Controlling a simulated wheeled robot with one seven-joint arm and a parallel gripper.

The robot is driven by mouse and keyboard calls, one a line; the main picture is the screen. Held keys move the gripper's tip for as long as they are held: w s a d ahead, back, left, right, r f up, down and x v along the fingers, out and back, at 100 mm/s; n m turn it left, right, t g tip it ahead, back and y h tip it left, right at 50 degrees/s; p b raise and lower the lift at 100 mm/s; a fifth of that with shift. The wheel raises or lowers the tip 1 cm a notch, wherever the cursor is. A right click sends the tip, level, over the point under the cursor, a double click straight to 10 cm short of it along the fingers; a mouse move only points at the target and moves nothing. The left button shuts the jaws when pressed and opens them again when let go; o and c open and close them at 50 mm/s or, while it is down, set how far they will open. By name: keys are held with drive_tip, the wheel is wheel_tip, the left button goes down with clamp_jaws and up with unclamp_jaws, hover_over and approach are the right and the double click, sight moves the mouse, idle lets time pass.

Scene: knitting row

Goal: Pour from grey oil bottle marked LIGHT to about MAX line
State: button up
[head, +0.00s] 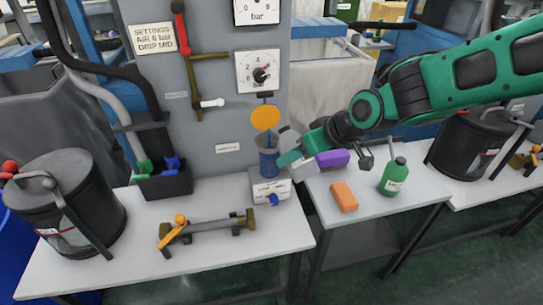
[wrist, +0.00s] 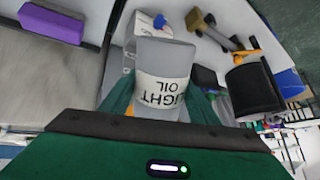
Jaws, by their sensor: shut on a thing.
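My gripper (head: 293,158) is shut on the grey oil bottle (head: 287,137). In the wrist view the grey bottle (wrist: 165,60) fills the middle, and its white label reads "LIGHT OIL", with the first letter partly cut off. In the head view the bottle is partly hidden by my gripper and seems to lean left. It is just right of the blue oil cup (head: 268,160), which stands on a pale block (head: 270,186). An orange disc (head: 265,117) stands above the cup. No MAX line or oil level can be made out, nor any stream of oil.
A green bottle (head: 394,178), an orange block (head: 344,196) and a purple block (head: 333,158) are on the right-hand table. A rod-like fixture (head: 208,228) and a dark bin (head: 165,182) are on the left table. The grey panel (head: 220,130) rises close behind the cup.

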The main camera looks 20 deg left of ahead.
drive_tip(key=shift+f+t+y, duration=0.3)
drive_tip(key=shift+f+y, duration=0.1)
drive_tip(key=shift+f, duration=0.2)
drive_tip(key=shift+f, duration=0.1)
drive_tip(key=shift+a+f+y, duration=0.1)
drive_tip(key=shift+f+y, duration=0.3)
drive_tip(key=shift+f, duration=0.1)
idle(0.5)
drive_tip(key=shift+w+a+f+t+y, duration=0.15)
drive_tip(key=shift+f+t+y, duration=0.25)
drive_tip(key=shift+f+t, duration=0.2)
